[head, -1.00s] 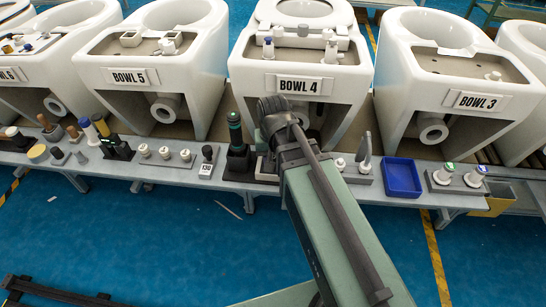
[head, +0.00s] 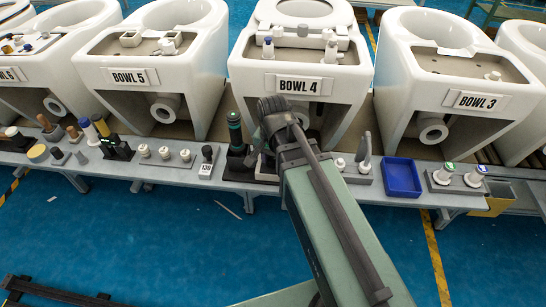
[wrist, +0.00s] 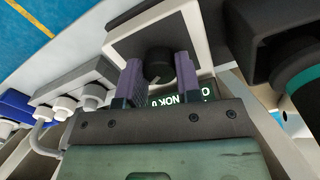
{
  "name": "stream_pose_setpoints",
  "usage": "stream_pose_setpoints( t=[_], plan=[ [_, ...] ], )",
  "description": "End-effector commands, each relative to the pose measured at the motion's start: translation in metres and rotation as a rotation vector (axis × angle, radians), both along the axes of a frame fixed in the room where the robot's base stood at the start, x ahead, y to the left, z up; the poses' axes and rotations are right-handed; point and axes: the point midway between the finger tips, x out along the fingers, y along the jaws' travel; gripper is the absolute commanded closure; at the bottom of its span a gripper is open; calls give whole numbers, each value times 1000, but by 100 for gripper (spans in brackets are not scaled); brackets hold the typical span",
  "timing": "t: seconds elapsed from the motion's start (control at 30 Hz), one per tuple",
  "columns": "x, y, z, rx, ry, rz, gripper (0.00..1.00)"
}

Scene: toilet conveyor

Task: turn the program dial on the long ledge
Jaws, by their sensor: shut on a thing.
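The program dial (wrist: 159,66) is a round black knob with a pale mark, on a dark panel in a white frame (wrist: 122,46). My gripper (wrist: 158,73) has one finger on each side of the knob and is shut on it. Green-lit text reading "NOK" (wrist: 190,98) shows beside the dial, partly hidden by my gripper.
A black holder with a green-banded tool (head: 236,140) stands close to the left of my gripper. To the right are a grey block with pale fittings (wrist: 92,95) and a blue tray (head: 401,178). White bowls line the back.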

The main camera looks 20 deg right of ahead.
Motion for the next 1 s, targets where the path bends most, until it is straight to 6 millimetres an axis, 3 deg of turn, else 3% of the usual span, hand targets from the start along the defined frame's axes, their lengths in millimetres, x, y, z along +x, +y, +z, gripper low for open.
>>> stream_pose_setpoints(
  t=[0.23,0.27,0.4,0.77,1.0],
  plan=[
    [0,0,0,-1,1,-1,92],
    [0,0,0,-1,1,-1,65],
    [0,0,0,0,0,0,44],
    [0,0,6,0,0,1,43],
    [0,0,56,0,0,1,43]
  ],
)
